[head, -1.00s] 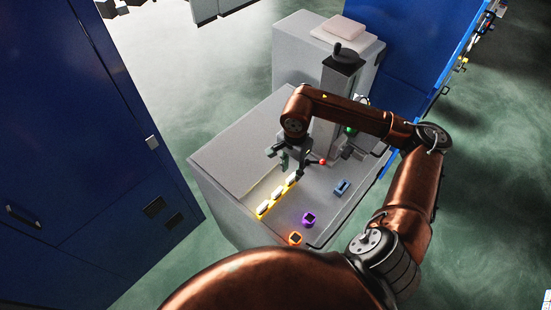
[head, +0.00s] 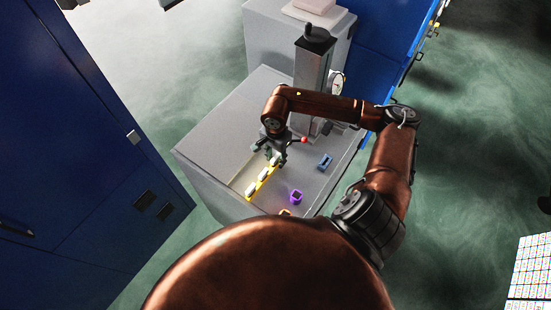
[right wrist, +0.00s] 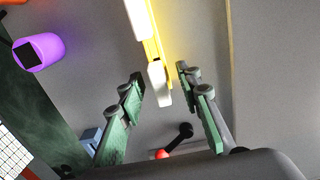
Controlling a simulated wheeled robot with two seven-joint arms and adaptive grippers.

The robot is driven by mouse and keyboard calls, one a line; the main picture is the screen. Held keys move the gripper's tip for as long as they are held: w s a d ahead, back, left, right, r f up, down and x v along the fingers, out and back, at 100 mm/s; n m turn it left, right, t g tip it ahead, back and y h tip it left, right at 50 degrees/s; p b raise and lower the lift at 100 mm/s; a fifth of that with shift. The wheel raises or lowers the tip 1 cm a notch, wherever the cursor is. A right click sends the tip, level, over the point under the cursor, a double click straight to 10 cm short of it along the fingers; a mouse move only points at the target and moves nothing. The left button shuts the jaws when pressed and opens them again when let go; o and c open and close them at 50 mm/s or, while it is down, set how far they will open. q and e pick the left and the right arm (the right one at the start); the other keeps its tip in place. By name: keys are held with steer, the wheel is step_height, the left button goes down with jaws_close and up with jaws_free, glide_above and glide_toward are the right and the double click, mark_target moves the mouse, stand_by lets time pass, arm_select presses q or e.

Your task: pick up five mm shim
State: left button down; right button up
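A yellow strip (head: 249,197) carrying several white blocks lies on the grey bench top. I take the white blocks to be the shims, but no thickness marking is legible. The near block (head: 250,188) and the middle block (head: 262,174) are clear of my gripper. My right gripper (head: 271,153) points down at the strip's far end, over the far white block. In the right wrist view my right gripper (right wrist: 160,80) is open, with the end white block (right wrist: 157,84) between its fingertips and gaps visible on both sides. My left gripper is not in view.
A purple square-holed piece (head: 296,196), a blue block (head: 325,161) and a partly hidden orange piece (head: 285,212) are on the bench (head: 215,145). A grey column (head: 312,65) and a red-knobbed lever (head: 304,140) stand behind my gripper. The bench's left side is clear.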

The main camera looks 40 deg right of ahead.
steer(key=shift+c, duration=0.5)
jaws_close()
steer(key=shift+r, duration=0.1)
